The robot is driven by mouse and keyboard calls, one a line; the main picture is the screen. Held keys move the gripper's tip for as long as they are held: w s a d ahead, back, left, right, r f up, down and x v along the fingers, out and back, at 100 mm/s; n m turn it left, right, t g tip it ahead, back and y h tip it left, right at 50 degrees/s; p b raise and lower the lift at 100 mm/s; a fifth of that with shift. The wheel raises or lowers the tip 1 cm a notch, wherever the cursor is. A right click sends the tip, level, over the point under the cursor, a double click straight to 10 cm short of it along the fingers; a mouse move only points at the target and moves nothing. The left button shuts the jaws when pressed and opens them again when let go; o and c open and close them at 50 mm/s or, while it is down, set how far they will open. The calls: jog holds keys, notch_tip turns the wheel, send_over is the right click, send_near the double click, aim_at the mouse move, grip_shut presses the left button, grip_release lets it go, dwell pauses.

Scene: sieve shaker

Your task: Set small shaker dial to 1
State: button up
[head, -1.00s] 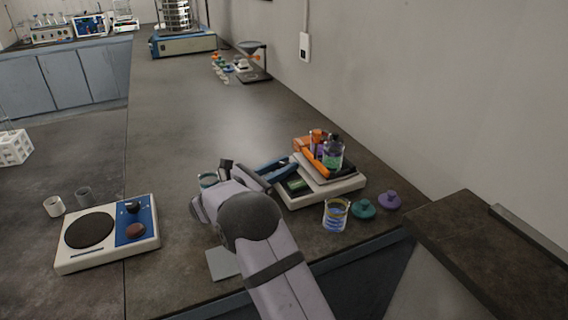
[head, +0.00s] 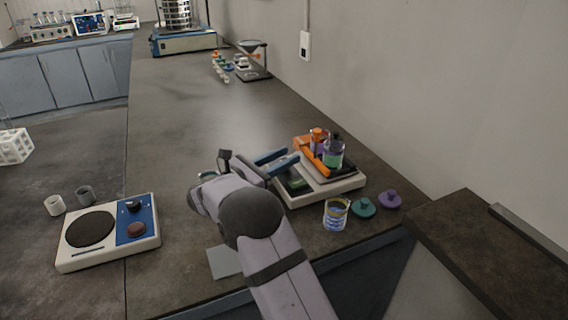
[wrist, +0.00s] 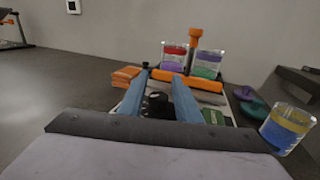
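The small shaker (head: 345,186) is a low white unit on the near right of the bench. A platform with an orange bar (head: 315,160) and two jars (head: 333,152) sits on it. A green panel (wrist: 214,117) shows on its front in the wrist view. My gripper (head: 288,158) has two blue fingers, spread apart and empty, over the shaker's left side. In the wrist view a black dial (wrist: 157,101) shows in the gap between the fingers (wrist: 161,74). I cannot tell whether either finger touches it. The dial's marks are not readable.
A beaker (head: 336,214) and green (head: 363,207) and purple (head: 390,199) lids stand right of the shaker, near the bench edge. A white unit with a round black plate (head: 90,230) and a blue panel stands at left. The middle of the bench is clear.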

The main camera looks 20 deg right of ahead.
notch_tip(320, 180, up, 8)
jog(key=shift+f+p, duration=0.1)
jog(key=shift+p, duration=0.25)
jog(key=shift+o, duration=0.5)
